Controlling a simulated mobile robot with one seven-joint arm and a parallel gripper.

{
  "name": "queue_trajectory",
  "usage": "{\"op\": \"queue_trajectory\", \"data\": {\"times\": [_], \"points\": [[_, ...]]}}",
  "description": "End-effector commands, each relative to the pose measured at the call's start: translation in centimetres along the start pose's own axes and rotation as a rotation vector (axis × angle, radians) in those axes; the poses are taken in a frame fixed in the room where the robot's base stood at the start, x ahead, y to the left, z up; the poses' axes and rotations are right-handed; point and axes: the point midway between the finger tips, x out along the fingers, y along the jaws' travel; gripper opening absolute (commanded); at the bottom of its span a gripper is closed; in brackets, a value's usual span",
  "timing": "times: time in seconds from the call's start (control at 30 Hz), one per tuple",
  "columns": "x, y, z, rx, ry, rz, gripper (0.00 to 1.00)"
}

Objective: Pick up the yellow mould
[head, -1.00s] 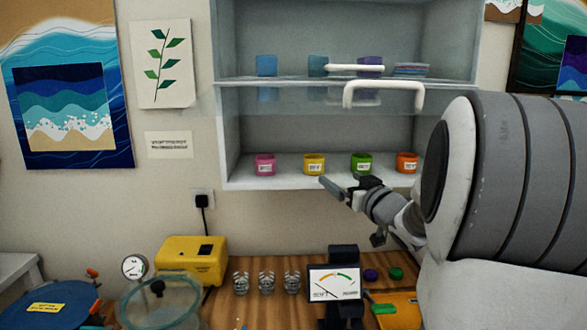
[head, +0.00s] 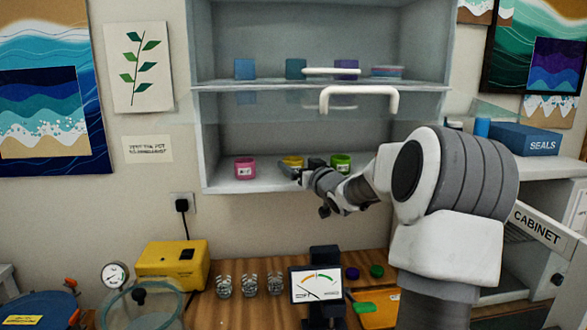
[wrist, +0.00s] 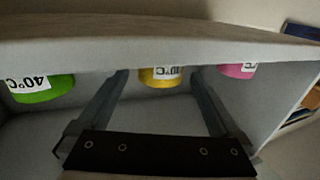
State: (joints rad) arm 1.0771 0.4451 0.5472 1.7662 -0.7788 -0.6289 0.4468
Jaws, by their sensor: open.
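The yellow mould (head: 292,160) is a small round pot with a white label on the cabinet's lower shelf. My gripper (head: 296,174) is in front of it in the head view and hides its lower part. In the wrist view the yellow mould (wrist: 160,82) shows between the two spread fingers of my gripper (wrist: 158,76), near their tips. The jaws are open and hold nothing. I cannot tell whether the fingertips reach past the mould's sides.
A pink mould (head: 245,168) and a green mould (head: 341,163) stand on either side on the same shelf. A raised glass door with a white handle (head: 358,92) is above.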

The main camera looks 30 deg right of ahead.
Motion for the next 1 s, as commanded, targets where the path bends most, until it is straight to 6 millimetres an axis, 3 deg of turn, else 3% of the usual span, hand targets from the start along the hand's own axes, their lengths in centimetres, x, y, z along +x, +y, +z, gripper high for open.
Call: {"op": "queue_trajectory", "data": {"times": [0.3,0.6,1.0], "points": [[3.9,-0.1,-0.6,0.001,0.0,-0.002,1.0],[4.2,-0.1,-0.6,0.0,0.0,0.0,1.0],[4.2,-0.1,-0.6,0.0,0.0,0.0,0.28]]}}
